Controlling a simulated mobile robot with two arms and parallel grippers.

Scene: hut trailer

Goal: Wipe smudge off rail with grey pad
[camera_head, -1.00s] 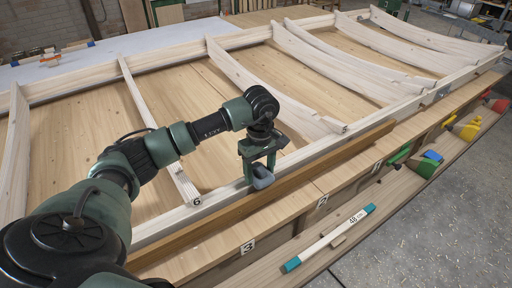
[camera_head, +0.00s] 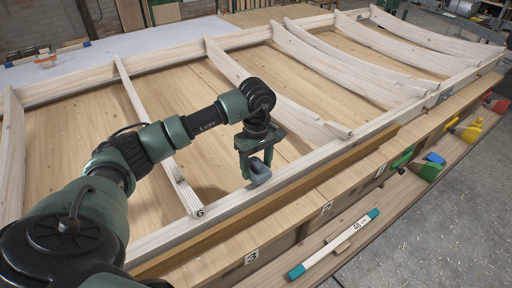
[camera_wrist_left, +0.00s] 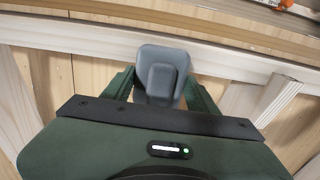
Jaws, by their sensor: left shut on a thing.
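My left gripper (camera_head: 256,166) is shut on the grey pad (camera_head: 260,172), which hangs below its fingers at the near long rail (camera_head: 218,204). In the left wrist view the grey pad (camera_wrist_left: 162,74) sits between the green fingers, in front of the pale rail (camera_wrist_left: 70,36). The pad overlaps the rail in that view; I cannot tell whether it touches it. I cannot make out a smudge on the visible part of the rail; the pad and gripper hide some of it. My right gripper is not in view.
Curved pale ribs (camera_head: 340,62) cross the frame beyond the gripper. A brown strip (camera_head: 340,158) runs along the near rail. A white level-like bar (camera_head: 334,244) with teal ends lies on the front ledge, with green, blue, yellow and red tools (camera_head: 428,168) further right.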

